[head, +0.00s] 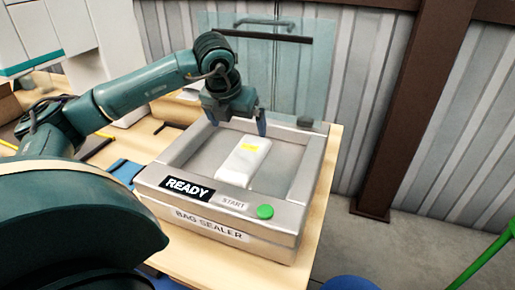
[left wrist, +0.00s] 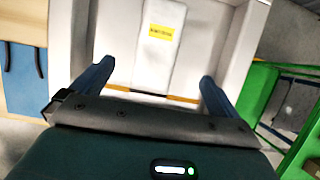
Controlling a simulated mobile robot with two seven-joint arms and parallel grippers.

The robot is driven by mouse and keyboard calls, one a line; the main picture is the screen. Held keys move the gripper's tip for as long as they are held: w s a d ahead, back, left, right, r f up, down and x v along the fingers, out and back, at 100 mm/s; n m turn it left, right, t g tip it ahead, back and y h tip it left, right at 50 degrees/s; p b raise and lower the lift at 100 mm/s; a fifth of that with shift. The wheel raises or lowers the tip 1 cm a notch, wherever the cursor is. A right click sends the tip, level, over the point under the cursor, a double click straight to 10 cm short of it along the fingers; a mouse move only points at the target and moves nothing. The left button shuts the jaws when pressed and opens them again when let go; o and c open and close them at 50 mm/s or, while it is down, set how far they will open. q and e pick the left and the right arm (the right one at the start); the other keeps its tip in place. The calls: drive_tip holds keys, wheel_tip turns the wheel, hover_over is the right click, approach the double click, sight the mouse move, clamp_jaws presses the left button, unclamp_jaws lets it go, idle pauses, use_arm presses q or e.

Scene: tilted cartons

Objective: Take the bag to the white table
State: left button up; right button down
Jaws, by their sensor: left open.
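The bag (head: 238,168) is white with a yellow label and lies flat in the recessed bed of the bag sealer (head: 215,228). In the left wrist view the bag (left wrist: 158,62) shows ahead, between the finger lines. My left gripper (head: 238,120) is open and empty, over the far part of the sealer bed, just beyond the bag. Its two blue fingers (left wrist: 156,75) stand wide apart in the left wrist view. My right gripper is out of view. I cannot make out a white table for certain.
The sealer's clear lid (head: 262,65) stands raised at the back. A READY display (head: 187,188) and a green button (head: 265,212) are on its front. The sealer stands on a wooden table (head: 318,215). A brown post (head: 398,110) and corrugated wall stand behind, right.

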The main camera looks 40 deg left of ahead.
use_arm(q)
hover_over(246, 153)
drive_tip(key=s, duration=0.3)
drive_tip(key=f, duration=0.6)
drive_tip(key=shift+w+d+f, duration=0.2)
drive_tip(key=shift+w+d, duration=0.05)
drive_tip(key=shift+d, duration=0.15)
drive_tip(key=shift+p+x, duration=0.75)
drive_tip(key=shift+x, duration=2.3)
drive_tip(key=shift+a+r, duration=0.1)
drive_tip(key=shift+c, duration=0.3)
drive_tip(key=shift+w+r, duration=0.1)
drive_tip(key=c, duration=0.9)
